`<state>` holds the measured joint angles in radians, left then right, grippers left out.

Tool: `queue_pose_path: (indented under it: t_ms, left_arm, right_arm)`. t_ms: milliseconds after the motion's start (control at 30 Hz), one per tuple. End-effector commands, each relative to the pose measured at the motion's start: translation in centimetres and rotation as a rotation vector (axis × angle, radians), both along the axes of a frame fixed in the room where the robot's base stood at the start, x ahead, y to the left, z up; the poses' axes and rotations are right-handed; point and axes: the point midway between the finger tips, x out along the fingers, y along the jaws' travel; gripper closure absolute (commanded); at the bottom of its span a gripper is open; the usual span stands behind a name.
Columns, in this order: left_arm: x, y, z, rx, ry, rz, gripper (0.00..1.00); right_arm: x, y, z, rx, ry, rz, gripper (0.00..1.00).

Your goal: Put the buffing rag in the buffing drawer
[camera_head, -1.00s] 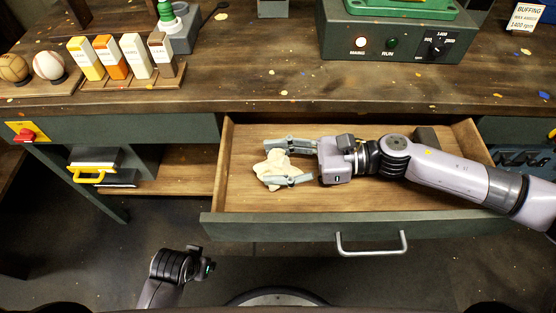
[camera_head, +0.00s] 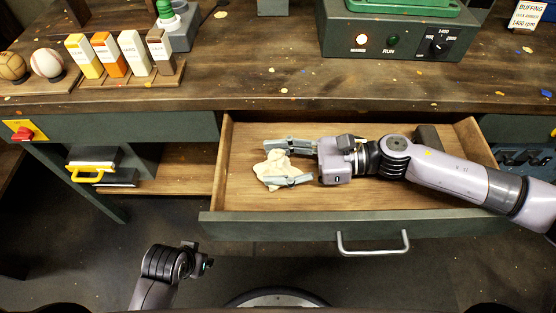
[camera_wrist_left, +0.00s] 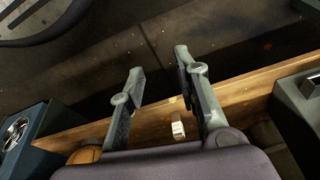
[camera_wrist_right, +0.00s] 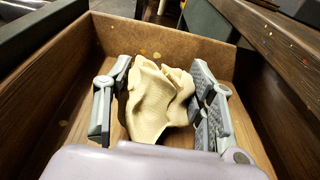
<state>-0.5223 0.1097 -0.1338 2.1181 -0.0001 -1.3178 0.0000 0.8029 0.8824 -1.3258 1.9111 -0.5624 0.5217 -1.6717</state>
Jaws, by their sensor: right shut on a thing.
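The cream buffing rag (camera_head: 275,172) is a crumpled cloth inside the open wooden drawer (camera_head: 290,222), toward its left end. My right gripper (camera_head: 264,162) reaches into the drawer from the right, shut on the rag with one finger on each side. In the right wrist view the rag (camera_wrist_right: 158,98) is bunched between the fingers, low between the drawer walls; whether it touches the drawer floor is hard to tell. My left gripper (camera_head: 206,263) hangs in front of the bench, left of the drawer. The left wrist view shows its fingers (camera_wrist_left: 160,75) apart and empty.
The benchtop (camera_head: 260,85) holds a buffing control box (camera_head: 395,40), a rack of several labelled bars (camera_head: 120,55) and two balls (camera_head: 30,65). The drawer's grey handle (camera_head: 372,243) faces front.

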Motion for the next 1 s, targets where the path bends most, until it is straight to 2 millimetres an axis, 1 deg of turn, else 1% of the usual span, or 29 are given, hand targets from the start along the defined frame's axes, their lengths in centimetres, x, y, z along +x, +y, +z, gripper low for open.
queue_pose_path:
  t_ms: [567,600,900,1000]
  left_arm:
    - [-0.5,0.1,1.5,0.001,-0.005,-0.002,0.7]
    - [-0.5,0.1,1.6,0.001,-0.005,-0.002,0.7]
    - [-0.5,0.1,1.4,0.001,-0.003,-0.002,0.7]
    - [-0.5,0.1,1.3,0.002,-0.002,-0.001,0.7]
  right_arm:
    - [-0.1,0.1,-0.5,0.001,0.004,0.002,0.77]
    - [-0.1,0.1,-0.6,0.001,0.004,0.002,0.48]
    - [-0.2,0.2,-0.7,0.001,0.008,0.004,0.29]
    - [-0.3,0.2,-0.7,0.001,0.008,0.004,0.29]
